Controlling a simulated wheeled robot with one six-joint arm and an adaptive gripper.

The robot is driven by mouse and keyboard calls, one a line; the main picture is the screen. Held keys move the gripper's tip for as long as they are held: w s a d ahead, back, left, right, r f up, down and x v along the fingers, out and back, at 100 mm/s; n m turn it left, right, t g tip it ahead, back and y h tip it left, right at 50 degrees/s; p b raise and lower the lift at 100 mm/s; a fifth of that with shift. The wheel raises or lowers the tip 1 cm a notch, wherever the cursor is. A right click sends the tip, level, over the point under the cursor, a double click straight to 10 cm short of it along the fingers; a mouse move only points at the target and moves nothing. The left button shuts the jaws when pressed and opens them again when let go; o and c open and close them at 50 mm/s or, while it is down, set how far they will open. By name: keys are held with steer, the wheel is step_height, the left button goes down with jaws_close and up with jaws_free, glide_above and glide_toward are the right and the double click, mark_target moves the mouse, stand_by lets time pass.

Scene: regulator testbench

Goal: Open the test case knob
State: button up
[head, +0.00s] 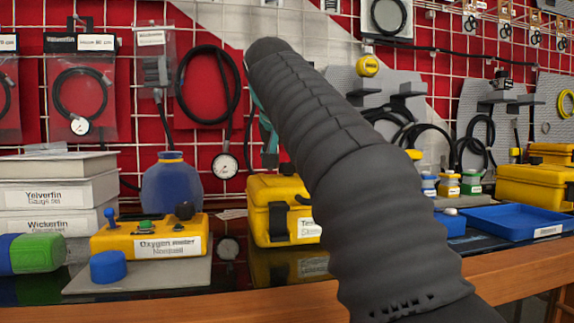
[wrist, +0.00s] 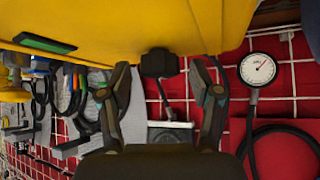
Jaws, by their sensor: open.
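The yellow test case (head: 273,203) stands on the dark bench top in the middle of the head view, with a black latch on its front. My arm hides its right side and part of its label. In the wrist view, which is upside down, the yellow case (wrist: 150,20) fills the top. A black knob (wrist: 160,62) sticks out from it. My gripper (wrist: 164,72) is open, with one finger on each side of the knob and visible gaps to both. In the head view my arm hides most of the gripper.
A yellow oxygen meter (head: 150,236) and a blue bottle (head: 171,183) stand left of the case. A blue tray (head: 515,222) lies to the right. A pressure gauge (head: 224,166) on a black hose hangs on the grid wall behind.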

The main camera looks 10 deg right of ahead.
steer(key=c, duration=1.1)
steer(key=shift+c, duration=0.2)
steer(key=shift+d+n+y, duration=0.1)
steer(key=shift+n+y, duration=0.2)
steer(key=shift+n, duration=0.1)
steer(key=n+y, duration=0.1)
steer(key=n+y+p, duration=0.1)
steer(key=n+p, duration=0.1)
steer(key=shift+d+r+n+t+y, duration=0.15)
steer(key=shift+d+n+t+y, duration=0.15)
steer(key=shift+t+y, duration=0.1)
steer(key=n+g+y+p, duration=0.1)
steer(key=n+y+p, duration=0.3)
steer(key=n, duration=0.1)
steer(key=shift+w+d, duration=0.1)
steer(key=n+g+y+p, duration=0.1)
steer(key=n, duration=0.1)
steer(key=n+g+y+p, duration=0.1)
steer(key=n+y, duration=0.1)
steer(key=n, duration=0.1)
steer(key=shift+w+d+p, duration=0.15)
steer(key=shift+p, duration=0.25)
steer(key=shift+f+n+g+y, duration=0.15)
steer(key=shift+n+g+y, duration=0.2)
steer(key=shift+n+g, duration=0.4)
steer(key=shift+f+n+g+y, duration=0.1)
steer(key=shift+n+g+y, duration=0.3)
steer(key=shift+n, duration=0.65)
steer(key=shift+g, duration=0.25)
